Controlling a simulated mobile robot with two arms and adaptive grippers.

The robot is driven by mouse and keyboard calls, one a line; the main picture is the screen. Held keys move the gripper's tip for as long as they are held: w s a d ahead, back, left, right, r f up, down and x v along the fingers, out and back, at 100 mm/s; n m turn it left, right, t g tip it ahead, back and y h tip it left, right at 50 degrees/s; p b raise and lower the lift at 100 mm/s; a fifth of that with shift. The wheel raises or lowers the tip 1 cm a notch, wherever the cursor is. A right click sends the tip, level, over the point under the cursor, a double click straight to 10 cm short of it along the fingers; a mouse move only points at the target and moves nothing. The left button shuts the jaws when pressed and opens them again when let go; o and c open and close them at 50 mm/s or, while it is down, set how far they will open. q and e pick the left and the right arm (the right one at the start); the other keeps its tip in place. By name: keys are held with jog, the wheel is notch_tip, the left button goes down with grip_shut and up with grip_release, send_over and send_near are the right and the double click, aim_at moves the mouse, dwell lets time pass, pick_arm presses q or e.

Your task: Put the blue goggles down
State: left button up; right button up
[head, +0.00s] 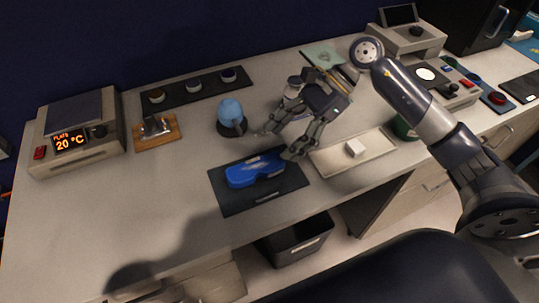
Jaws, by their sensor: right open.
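The blue goggles (255,170) lie on a dark mat (240,202) near the front middle of the bench in the head view. My right gripper (277,144) is open, just behind and to the right of the goggles. One fingertip comes close to the goggles' right end; I cannot tell whether it touches. Nothing shows between the fingers. My left gripper is not in the picture.
A blue dome on a dark base (231,116) stands behind the goggles. A pale tray (378,153) with a white block (355,147) lies to the right. A heater with a display (77,139) stands at left. The front left bench is clear.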

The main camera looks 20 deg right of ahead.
jog(key=shift+v, duration=1.65)
jog(key=shift+r, duration=0.15)
